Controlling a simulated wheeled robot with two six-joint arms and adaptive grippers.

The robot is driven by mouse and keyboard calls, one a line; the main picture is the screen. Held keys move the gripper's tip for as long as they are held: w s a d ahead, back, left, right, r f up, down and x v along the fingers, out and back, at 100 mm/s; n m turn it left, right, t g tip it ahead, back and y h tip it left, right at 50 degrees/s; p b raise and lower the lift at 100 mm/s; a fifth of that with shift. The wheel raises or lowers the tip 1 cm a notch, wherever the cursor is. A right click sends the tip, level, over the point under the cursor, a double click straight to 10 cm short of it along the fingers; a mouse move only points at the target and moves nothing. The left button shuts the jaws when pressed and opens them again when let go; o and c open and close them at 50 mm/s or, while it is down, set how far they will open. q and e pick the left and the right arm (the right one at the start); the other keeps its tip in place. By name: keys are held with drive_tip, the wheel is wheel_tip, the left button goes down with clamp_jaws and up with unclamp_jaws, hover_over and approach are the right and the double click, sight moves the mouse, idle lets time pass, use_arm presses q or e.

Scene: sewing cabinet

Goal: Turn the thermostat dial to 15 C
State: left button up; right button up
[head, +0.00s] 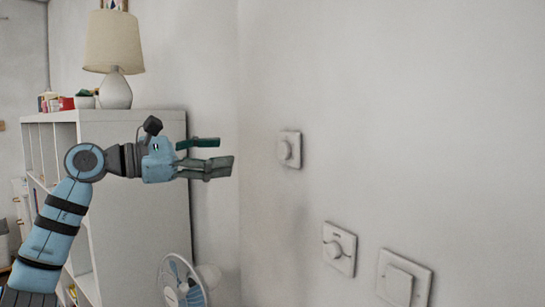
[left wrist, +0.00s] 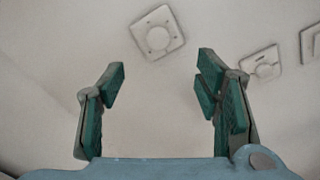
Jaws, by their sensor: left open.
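The upper dial (head: 285,150) is nearest my left gripper and shows face-on in the left wrist view (left wrist: 157,38). I cannot tell which is the thermostat, nor read any setting. My left gripper (head: 220,153) is open and empty, fingers pointing at the wall, left of the upper dial and apart from it. My right gripper is not in view.
A square wall switch (head: 398,283) is right of the lower dial. A white shelf unit (head: 150,225) stands behind my left arm, with a lamp (head: 114,45) on top. A small fan (head: 182,284) is below the gripper. The wall around the upper dial is clear.

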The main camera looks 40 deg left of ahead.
sight(281, 150)
use_arm(q)
drive_tip(key=p+x, duration=0.3)
drive_tip(key=x, duration=0.4)
drive_tip(key=p+x, duration=0.3)
drive_tip(key=x, duration=0.4)
drive_tip(key=shift+w+a+p, duration=0.15)
drive_tip(key=shift+a+p, duration=0.05)
drive_tip(key=shift+p, duration=0.1)
drive_tip(key=shift+w+d+f, duration=0.1)
drive_tip(key=shift+w+f, duration=0.1)
drive_tip(key=shift+w, duration=0.2)
drive_tip(key=c, duration=1.2)
drive_tip(key=shift+r+n+p, duration=0.1)
drive_tip(key=shift+n+p, duration=0.9)
drive_tip(key=shift+n, duration=0.2)
drive_tip(key=n+p, duration=0.2)
drive_tip(key=n, duration=0.1)
drive_tip(key=n+p, duration=0.3)
drive_tip(key=n, duration=0.3)
drive_tip(key=shift+p, duration=0.4)
drive_tip(key=shift+n, duration=0.3)
